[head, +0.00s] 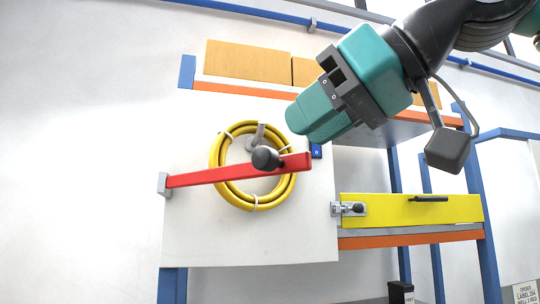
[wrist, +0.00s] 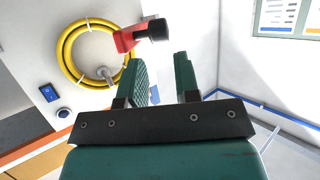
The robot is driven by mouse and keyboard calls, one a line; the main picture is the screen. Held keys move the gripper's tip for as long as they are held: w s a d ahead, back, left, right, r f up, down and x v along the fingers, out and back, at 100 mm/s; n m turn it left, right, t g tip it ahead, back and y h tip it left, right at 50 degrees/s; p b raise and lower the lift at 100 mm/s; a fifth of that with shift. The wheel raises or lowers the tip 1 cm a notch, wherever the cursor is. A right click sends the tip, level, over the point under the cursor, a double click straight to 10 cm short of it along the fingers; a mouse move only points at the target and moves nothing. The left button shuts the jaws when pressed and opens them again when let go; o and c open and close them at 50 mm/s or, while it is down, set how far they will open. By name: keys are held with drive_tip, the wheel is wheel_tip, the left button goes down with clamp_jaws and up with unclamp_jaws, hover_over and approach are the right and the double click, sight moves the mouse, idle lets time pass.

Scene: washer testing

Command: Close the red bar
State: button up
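The red bar (head: 205,176) runs across the front of a white panel in the head view, its right end tilted slightly up. Its left end meets a grey bracket (head: 162,184). A black knob (head: 266,158) sticks out near its right part. My teal gripper (head: 298,118) is above and right of the knob, apart from it. In the wrist view the red bar's end (wrist: 124,41) and the knob (wrist: 158,30) show beyond the fingertips. The fingers (wrist: 164,72) are apart with nothing between them, so the gripper is open.
A yellow hose coil (head: 218,158) hangs on the white panel (head: 200,235) behind the bar. A yellow drawer-like bar (head: 400,211) with a latch (head: 348,209) is at right. A blue switch (head: 316,151) is beside the bar's right end. Cardboard boxes (head: 245,62) stand on the upper shelf.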

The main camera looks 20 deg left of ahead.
sight(270, 151)
drive_tip(key=p+x, duration=0.1)
drive_tip(key=x, duration=0.5)
drive_tip(key=shift+w+a+f, duration=0.1)
drive_tip(key=shift+a, duration=0.15)
drive_tip(key=shift+c, duration=0.3)
clamp_jaws()
